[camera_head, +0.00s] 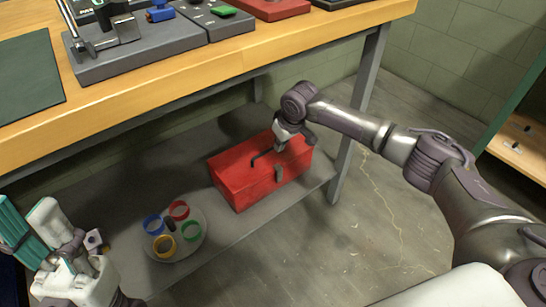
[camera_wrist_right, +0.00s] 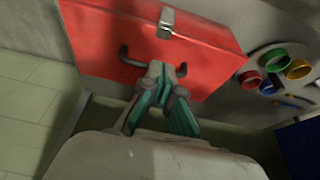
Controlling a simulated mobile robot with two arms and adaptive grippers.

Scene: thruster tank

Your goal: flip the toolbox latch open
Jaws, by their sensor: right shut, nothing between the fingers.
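A red toolbox (camera_head: 238,182) sits on the low shelf under the workbench. It also fills the top of the right wrist view (camera_wrist_right: 95,35). A small grey latch (camera_head: 278,173) is on its front face, and it shows as a metal tab in the right wrist view (camera_wrist_right: 166,22). A dark handle (camera_head: 262,156) is on the lid; its two ends show either side of my fingers in the wrist view. My right gripper (camera_head: 288,144) is shut and empty above the lid, by the handle. I cannot tell whether it touches. My left gripper (camera_head: 28,222) is open and empty at lower left.
A round plate (camera_head: 190,247) with several coloured rings lies left of the toolbox on the grey shelf (camera_head: 228,238). Floor in front is clear.

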